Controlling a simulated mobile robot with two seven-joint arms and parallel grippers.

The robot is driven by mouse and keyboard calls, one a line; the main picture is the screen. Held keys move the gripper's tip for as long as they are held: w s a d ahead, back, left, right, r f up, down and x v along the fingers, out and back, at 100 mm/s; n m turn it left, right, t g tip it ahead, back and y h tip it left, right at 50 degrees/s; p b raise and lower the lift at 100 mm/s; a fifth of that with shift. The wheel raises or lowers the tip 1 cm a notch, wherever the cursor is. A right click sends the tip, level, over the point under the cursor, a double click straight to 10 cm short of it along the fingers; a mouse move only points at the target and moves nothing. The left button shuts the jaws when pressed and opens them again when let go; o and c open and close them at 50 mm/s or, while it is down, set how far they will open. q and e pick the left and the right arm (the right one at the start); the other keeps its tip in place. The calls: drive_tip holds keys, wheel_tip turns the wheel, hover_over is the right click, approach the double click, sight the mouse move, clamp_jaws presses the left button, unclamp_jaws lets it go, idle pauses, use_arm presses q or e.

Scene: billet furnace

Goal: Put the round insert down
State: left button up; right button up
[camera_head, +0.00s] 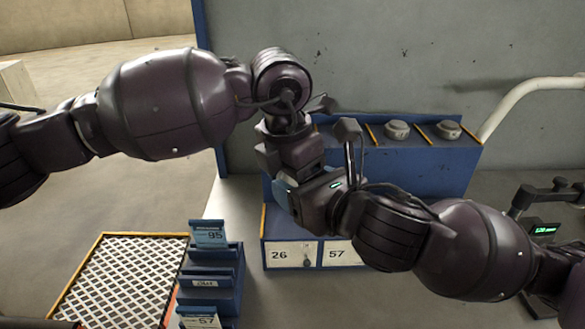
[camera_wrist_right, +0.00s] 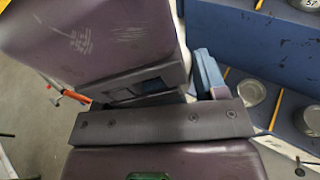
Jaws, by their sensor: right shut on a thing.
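My right gripper (camera_head: 286,192) is at the middle of the head view, in front of the blue rack. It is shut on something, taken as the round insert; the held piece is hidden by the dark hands. A blue finger part (camera_wrist_right: 208,75) shows in the wrist view. My left gripper (camera_head: 290,145) is just above and behind the right one, very close; I cannot tell whether they touch. Its jaws are hidden. Two grey round inserts, one on the left (camera_head: 397,130) and one on the right (camera_head: 448,129), sit on the rack's top.
The blue rack (camera_head: 430,165) has yellow dividers and labels 26 and 57 low on its front. A yellow-edged mesh tray (camera_head: 120,285) and a blue label stand (camera_head: 212,275) are at lower left. A device with a green display (camera_head: 543,231) is at right.

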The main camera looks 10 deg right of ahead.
use_arm(q)
drive_tip(key=c, duration=0.8)
drive_tip(key=shift+c, duration=1.1)
use_arm(e)
drive_tip(key=o, duration=1.4)
drive_tip(key=shift+o, duration=0.2)
